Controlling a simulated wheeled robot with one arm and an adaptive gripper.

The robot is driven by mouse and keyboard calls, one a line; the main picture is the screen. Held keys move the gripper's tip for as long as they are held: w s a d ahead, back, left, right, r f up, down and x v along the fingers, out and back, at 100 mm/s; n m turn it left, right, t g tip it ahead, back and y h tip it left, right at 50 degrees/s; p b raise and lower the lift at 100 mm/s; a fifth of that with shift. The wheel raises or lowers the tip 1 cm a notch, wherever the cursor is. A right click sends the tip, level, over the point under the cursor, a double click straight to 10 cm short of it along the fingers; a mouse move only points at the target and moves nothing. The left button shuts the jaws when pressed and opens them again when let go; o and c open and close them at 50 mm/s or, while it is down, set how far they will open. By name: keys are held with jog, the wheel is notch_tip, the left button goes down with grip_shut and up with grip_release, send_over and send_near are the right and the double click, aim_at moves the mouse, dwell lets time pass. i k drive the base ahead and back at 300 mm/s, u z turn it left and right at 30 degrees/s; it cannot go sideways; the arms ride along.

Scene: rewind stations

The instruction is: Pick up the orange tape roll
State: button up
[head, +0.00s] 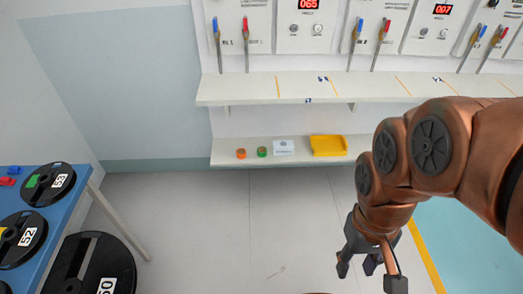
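The orange tape roll (241,153) is small and sits on the lower white shelf, near its left end. A green-and-brown roll (262,152) stands just to its right. My gripper (358,272) hangs at the lower right of the head view, pointing down over the floor. It is well to the right of the orange roll and nearer to me, apart from it. Its dark fingers are spread with a gap between them, and I see nothing held there.
A white box (284,147) and a yellow tray (328,146) share the lower shelf (222,158). An upper shelf (330,88) overhangs it, below wall panels with levers. A blue table (45,232) with black reels is at left. A large reel (88,262) stands beside it. Grey floor between is clear.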

aim_at(241, 155)
jog(key=z, duration=0.3)
jog(key=k, duration=0.4)
jog(key=z, duration=0.7)
jog(key=i, duration=0.4)
jog(key=u, duration=0.95)
jog(key=i, duration=1.15)
jog(key=u, duration=1.55)
jog(key=i, duration=0.35)
jog(key=u, duration=0.35)
